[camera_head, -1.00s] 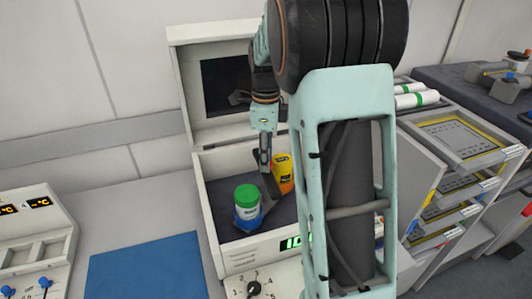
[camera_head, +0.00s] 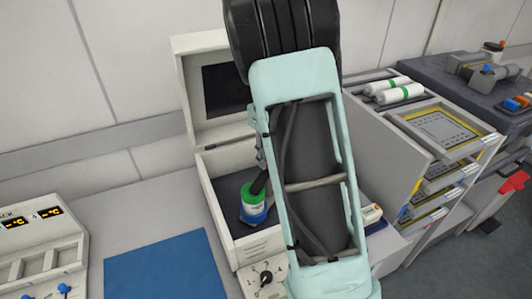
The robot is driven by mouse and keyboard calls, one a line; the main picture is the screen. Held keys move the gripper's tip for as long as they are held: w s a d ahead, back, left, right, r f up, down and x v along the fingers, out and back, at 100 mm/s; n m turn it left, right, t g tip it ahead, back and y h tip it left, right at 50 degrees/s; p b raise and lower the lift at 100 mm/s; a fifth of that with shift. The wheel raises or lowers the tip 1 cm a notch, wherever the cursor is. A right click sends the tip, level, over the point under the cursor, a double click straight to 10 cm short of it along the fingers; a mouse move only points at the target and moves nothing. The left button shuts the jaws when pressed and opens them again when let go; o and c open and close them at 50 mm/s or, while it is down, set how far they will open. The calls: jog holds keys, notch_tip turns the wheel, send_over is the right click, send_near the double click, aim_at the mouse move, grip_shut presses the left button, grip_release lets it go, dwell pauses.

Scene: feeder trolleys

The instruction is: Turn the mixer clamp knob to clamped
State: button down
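A white box-shaped machine (camera_head: 212,221) stands with its lid raised. On its front is a black knob (camera_head: 266,278) on a dial with printed numbers; I cannot tell whether this is the mixer clamp knob, and no clamped mark is readable. A bottle with a green cap and blue-and-white body (camera_head: 253,205) stands inside the machine at the left. My arm crosses the middle of the picture and hides much of the machine. A dark part of my gripper (camera_head: 259,183) shows beside the green cap; its fingers are mostly hidden, so its opening and any contact are unclear.
A blue mat (camera_head: 165,268) lies on the bench to the left, clear on top. A white unit with displays and blue knobs (camera_head: 40,245) stands at far left. A feeder rack with trays (camera_head: 440,135) and white rolls (camera_head: 400,93) stands at right.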

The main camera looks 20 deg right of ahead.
jog(key=shift+r+m+p, duration=0.1)
jog(key=shift+m+p, duration=0.2)
jog(key=shift+m, duration=0.2)
dwell(0.3)
jog(key=c, duration=1.5)
grip_release()
jog(key=shift+c, duration=0.2)
notch_tip(320, 180, up, 12)
jog(key=shift+s, duration=0.1)
